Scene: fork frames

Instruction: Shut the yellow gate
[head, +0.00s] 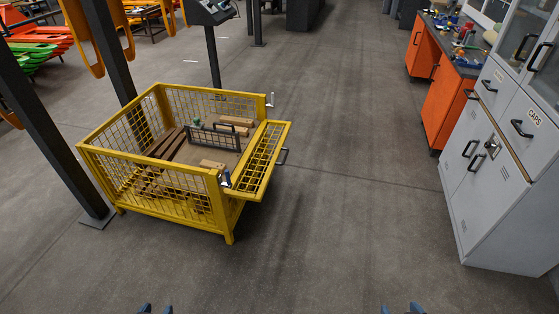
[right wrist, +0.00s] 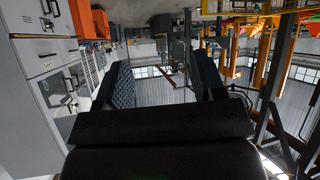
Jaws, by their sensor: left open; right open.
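The yellow gate (head: 275,160) is a mesh panel on the right side of a yellow mesh cage (head: 150,207). It stands open, folded outward and down from the cage side, with a dark handle (head: 283,157) on its outer edge. Silver latch pieces (head: 270,100) show at the cage's corner posts. My left gripper (head: 157,309) and right gripper (head: 401,309) show only as fingertips at the bottom edge of the head view, both open and well apart from the gate. In the right wrist view my right gripper (right wrist: 164,82) is open with nothing between its fingers.
The cage holds wooden pieces (head: 168,142) and a dark wire rack (head: 214,137). Dark posts (head: 58,130) stand left of it. A grey cabinet (head: 490,175) and orange workbench (head: 445,105) line the right. The floor between cage and cabinet is clear.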

